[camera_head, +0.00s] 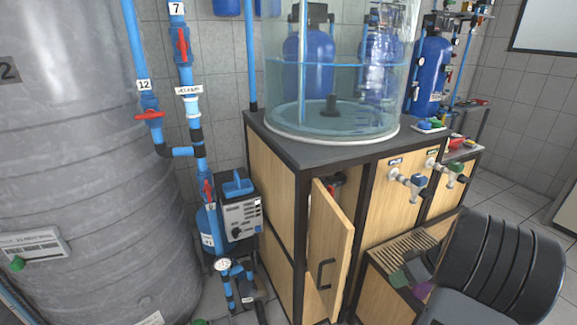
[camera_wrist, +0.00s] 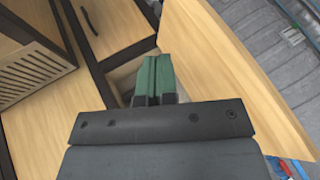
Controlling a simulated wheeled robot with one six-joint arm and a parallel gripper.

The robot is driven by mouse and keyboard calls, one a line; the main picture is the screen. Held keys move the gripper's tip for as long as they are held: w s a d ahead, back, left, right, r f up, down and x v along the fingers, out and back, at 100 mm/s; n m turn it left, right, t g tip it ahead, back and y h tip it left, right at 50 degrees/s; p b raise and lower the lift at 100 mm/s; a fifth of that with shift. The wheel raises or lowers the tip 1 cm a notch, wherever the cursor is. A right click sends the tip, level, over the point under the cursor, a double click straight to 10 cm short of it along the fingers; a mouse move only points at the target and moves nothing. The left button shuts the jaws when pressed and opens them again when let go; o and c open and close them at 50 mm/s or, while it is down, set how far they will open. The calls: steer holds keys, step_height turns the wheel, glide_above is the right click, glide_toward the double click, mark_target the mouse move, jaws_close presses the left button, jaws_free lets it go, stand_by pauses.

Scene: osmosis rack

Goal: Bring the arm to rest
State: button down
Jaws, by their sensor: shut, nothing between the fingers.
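My gripper (camera_wrist: 153,80) is shut and empty, its two green finger pads pressed together in the wrist view. In the head view, my gripper (camera_head: 408,277) is at the lower right, partly hidden by my dark arm. It is in front of the wooden cabinet, to the right of the open cabinet door (camera_head: 330,250). In the wrist view, the door (camera_wrist: 225,65) stands close to the right of the fingers, with the cabinet opening behind them. I cannot tell whether the fingers touch anything.
A glass tank (camera_head: 331,100) of water stands on the cabinet top (camera_head: 300,152). Taps (camera_head: 408,182) stick out of the cabinet front above a slatted ledge (camera_head: 400,258). A large grey tank (camera_head: 90,180), blue pipes and a pump box (camera_head: 240,215) fill the left.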

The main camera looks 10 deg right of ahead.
steer(key=s+a+r+m+h+p, duration=0.1)
steer(key=s+a+r+h+p, duration=0.1)
steer(key=a+r+p, duration=0.4)
steer(key=s+a+r+m+h+p, duration=0.2)
steer(key=a+r+h+p, duration=0.2)
steer(key=a+r, duration=1.1)
steer(key=shift+a+p, duration=1)
steer(key=c, duration=1.8)
jaws_free()
